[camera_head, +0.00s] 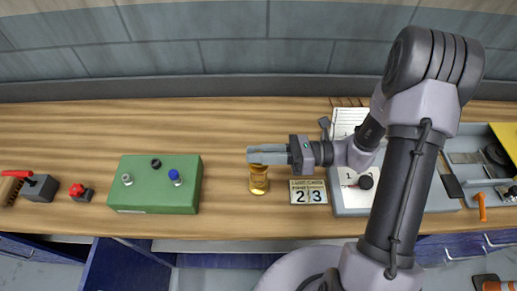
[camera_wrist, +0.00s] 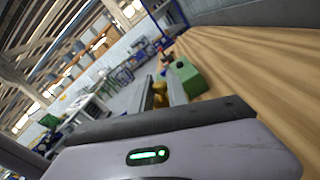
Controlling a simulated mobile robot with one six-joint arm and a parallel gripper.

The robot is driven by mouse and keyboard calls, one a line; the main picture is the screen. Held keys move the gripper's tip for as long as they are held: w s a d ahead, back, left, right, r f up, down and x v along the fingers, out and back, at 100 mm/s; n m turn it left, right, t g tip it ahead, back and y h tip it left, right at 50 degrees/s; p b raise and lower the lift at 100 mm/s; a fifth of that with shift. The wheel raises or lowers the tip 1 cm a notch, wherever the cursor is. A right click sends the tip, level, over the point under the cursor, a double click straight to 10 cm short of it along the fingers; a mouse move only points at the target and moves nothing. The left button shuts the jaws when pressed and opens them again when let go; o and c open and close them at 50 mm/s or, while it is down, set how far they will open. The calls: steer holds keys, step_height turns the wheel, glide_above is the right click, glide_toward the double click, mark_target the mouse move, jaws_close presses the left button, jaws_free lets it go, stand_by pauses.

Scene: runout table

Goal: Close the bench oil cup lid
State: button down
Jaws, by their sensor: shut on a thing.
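The oil cup (camera_head: 259,183) is a small brass-gold cup standing on the wooden bench, right of the green box. My gripper (camera_head: 252,154) reaches in from the right, with its fingers level at the top of the cup. The fingers cover the cup's lid in the head view, so the lid's position cannot be told there. In the wrist view the brass part (camera_wrist: 159,92) shows between the fingers of my gripper (camera_wrist: 162,90). The fingers are shut on it, and it seems to be the lid or the cup's top.
A green box (camera_head: 155,184) with several knobs stands left of the cup. A number card (camera_head: 308,192) showing 2 and 3 lies to its right. A grey tray (camera_head: 440,205) with papers is further right. Bare bench (camera_head: 225,130) lies behind the cup.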

steer(key=shift+s+f+n+b, duration=0.2)
steer(key=shift+n+b, duration=0.1)
steer(key=shift+n, duration=0.45)
steer(key=shift+s+f+n+b, duration=0.25)
steer(key=shift+n+b, duration=0.1)
steer(key=shift+n, duration=0.35)
steer(key=shift+s+f+n+b, duration=0.2)
steer(key=shift+n+b, duration=0.1)
steer(key=shift+n, duration=0.45)
steer(key=c, duration=1.3)
jaws_free()
steer(key=shift+d, duration=0.1)
steer(key=d+p, duration=0.1)
steer(key=d, duration=0.4)
steer(key=d+p, duration=0.1)
steer(key=d, duration=1.1)
steer(key=shift+s+d+p, duration=0.1)
steer(key=shift+s+p, duration=0.25)
steer(key=shift+p, duration=0.05)
